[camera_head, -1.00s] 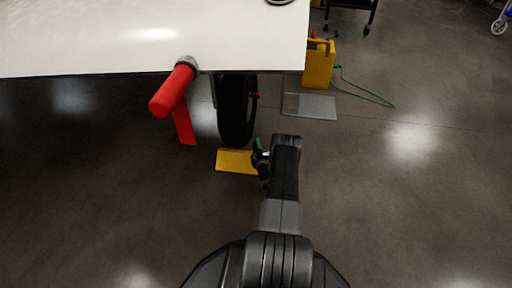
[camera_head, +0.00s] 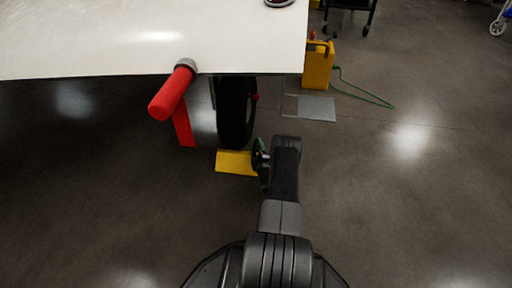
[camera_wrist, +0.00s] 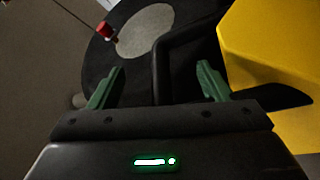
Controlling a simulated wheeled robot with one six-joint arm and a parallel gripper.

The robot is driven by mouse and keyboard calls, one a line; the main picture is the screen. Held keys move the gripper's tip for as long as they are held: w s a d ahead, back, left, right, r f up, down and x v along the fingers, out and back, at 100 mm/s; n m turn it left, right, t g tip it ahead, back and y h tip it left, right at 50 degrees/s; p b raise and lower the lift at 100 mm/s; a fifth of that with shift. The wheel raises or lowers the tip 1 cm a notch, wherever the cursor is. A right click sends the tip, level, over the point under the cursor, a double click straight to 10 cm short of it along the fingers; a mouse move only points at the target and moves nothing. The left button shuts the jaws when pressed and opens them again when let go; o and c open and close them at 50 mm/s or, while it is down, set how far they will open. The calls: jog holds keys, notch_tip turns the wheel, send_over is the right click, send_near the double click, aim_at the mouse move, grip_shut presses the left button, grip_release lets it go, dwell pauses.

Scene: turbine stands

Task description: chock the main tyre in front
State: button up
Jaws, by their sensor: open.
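The main tyre (camera_head: 236,112), black, stands under the white wing (camera_head: 150,40). It also shows in the wrist view (camera_wrist: 100,65) with a pale hub. A yellow chock (camera_head: 235,162) lies on the floor at the tyre's near side; whether they touch I cannot tell. In the wrist view the chock (camera_wrist: 275,60) fills the upper right, with a black handle-like loop (camera_wrist: 165,60) beside it. My gripper (camera_wrist: 155,85) has its green fingers apart, with part of the black loop in view between or beyond them. In the head view my arm hides the chock's right end.
A red cylinder with a red strip (camera_head: 175,90) hangs from the wing edge, left of the tyre. A yellow box (camera_head: 317,65) with a green cable and a grey floor plate (camera_head: 310,107) stand to the right. The floor in front is clear.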

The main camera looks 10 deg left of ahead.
jog(key=p+v, duration=0.1)
jog(key=v, duration=0.7)
dwell(1.0)
jog(key=shift+a, duration=0.1)
jog(key=shift+x, duration=2.75)
jog(key=r+v, duration=0.1)
jog(key=v, duration=0.4)
jog(key=x, duration=0.3)
jog(key=b+x, duration=0.1)
jog(key=x, duration=0.1)
jog(key=f+x, duration=0.1)
jog(key=x, duration=0.2)
jog(key=shift+w+a+b, duration=0.15)
jog(key=shift+w+b, duration=0.2)
jog(key=shift+w, duration=0.05)
jog(key=s, duration=0.3)
jog(key=shift+s+a, duration=0.1)
jog(key=shift+s, duration=0.95)
